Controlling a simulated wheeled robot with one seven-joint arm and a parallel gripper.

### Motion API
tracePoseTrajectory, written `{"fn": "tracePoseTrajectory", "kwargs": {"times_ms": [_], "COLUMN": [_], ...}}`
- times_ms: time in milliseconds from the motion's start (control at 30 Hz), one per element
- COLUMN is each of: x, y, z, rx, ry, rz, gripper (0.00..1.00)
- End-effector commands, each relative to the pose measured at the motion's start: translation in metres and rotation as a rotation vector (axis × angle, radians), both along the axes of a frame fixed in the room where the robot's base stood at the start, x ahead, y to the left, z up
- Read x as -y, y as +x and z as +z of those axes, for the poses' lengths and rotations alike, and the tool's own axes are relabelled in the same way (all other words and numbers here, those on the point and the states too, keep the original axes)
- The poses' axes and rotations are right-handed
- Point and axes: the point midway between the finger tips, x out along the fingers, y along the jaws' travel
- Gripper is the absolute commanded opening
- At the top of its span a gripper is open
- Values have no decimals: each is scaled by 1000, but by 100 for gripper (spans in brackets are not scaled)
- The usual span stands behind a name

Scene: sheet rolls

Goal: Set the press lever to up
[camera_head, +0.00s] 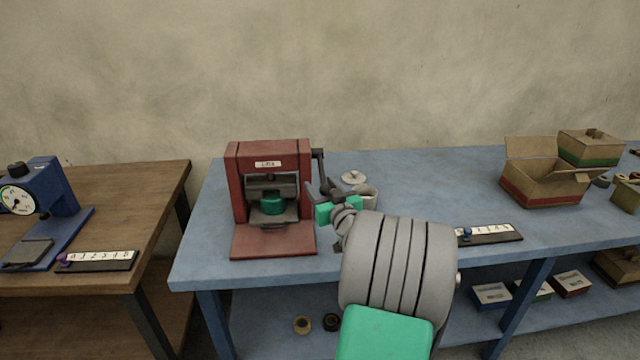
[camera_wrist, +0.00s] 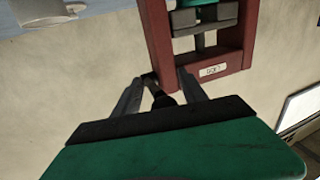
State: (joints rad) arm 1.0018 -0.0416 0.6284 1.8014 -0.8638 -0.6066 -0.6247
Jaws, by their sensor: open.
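The red press (camera_head: 272,150) stands on the blue bench, with a green piece (camera_head: 271,206) inside its frame. Its dark lever (camera_head: 318,163) is at the top right side and runs downward from its pivot toward my gripper (camera_head: 318,190). In the wrist view the press (camera_wrist: 160,45) appears upside down, and the dark lever end (camera_wrist: 161,98) shows between the fingers of my gripper (camera_wrist: 158,92). The fingers are open around it, with gaps on both sides. My arm hides the bench area in front and to the right of the press.
A white cup (camera_head: 365,195) and a round lid (camera_head: 354,177) are right of the press, close behind my gripper. A label strip (camera_head: 495,233) lies farther right. An open cardboard box (camera_head: 540,185) is at the right. A blue gauge device (camera_head: 50,205) stands on the left wooden table.

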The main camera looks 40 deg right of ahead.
Motion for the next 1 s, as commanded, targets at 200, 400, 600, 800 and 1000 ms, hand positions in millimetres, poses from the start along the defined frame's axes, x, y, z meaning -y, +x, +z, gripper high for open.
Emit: {"fn": "tracePoseTrajectory", "kwargs": {"times_ms": [200, 400, 600, 800, 1000], "x": [3, 3, 2, 0, -1], "y": [6, 6, 6, 7, 8], "z": [0, 0, 0, 0, 0], "rx": [0, -1, -1, -1, -1], "ry": [0, 0, 0, 1, 2], "rz": [-1, -1, 0, 5, 8], "gripper": [50, 42, 25, 9, 0]}}
